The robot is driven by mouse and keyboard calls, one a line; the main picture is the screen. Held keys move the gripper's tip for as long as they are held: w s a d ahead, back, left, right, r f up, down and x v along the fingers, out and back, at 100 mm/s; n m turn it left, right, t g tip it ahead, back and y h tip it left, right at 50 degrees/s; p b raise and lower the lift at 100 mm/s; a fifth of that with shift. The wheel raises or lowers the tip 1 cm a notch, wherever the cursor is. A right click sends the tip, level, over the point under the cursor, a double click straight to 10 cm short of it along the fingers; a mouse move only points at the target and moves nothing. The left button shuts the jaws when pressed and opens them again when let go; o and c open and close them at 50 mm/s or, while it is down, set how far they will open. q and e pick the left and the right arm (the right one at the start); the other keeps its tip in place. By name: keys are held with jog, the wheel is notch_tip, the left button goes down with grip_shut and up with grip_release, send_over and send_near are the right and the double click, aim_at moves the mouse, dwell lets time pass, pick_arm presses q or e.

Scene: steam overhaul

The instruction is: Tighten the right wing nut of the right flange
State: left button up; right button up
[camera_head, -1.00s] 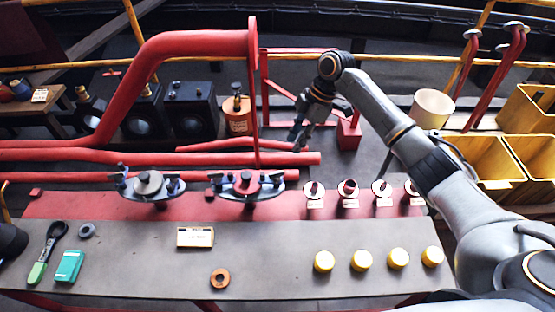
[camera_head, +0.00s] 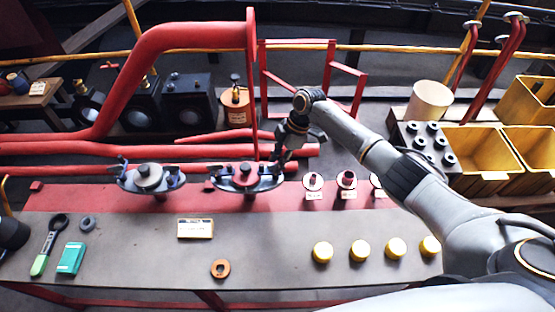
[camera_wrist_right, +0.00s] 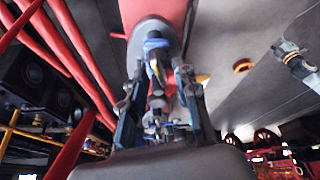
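The right flange (camera_head: 236,186) is a grey oval with a red centre on the red strip of the bench. Its right wing nut (camera_head: 279,179) shows small and dark at the flange's right end, partly covered by my gripper. My right gripper (camera_head: 283,156) is just above and behind that end, pointing down. In the right wrist view my right gripper (camera_wrist_right: 158,100) has its two fingers apart. A blue-tipped wing nut (camera_wrist_right: 156,44) stands in line between them, with the grey flange disc (camera_wrist_right: 150,27) behind. I cannot tell whether the fingers touch it.
A second flange (camera_head: 147,181) sits to the left. Red pipes (camera_head: 180,150) run behind the bench, and an upright red pipe end (camera_head: 252,80) rises close to my gripper. Yellow caps (camera_head: 359,250), a label plate (camera_head: 195,228) and an orange ring (camera_head: 220,268) lie in front.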

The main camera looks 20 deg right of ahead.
jog(key=shift+f, duration=0.1)
grip_shut()
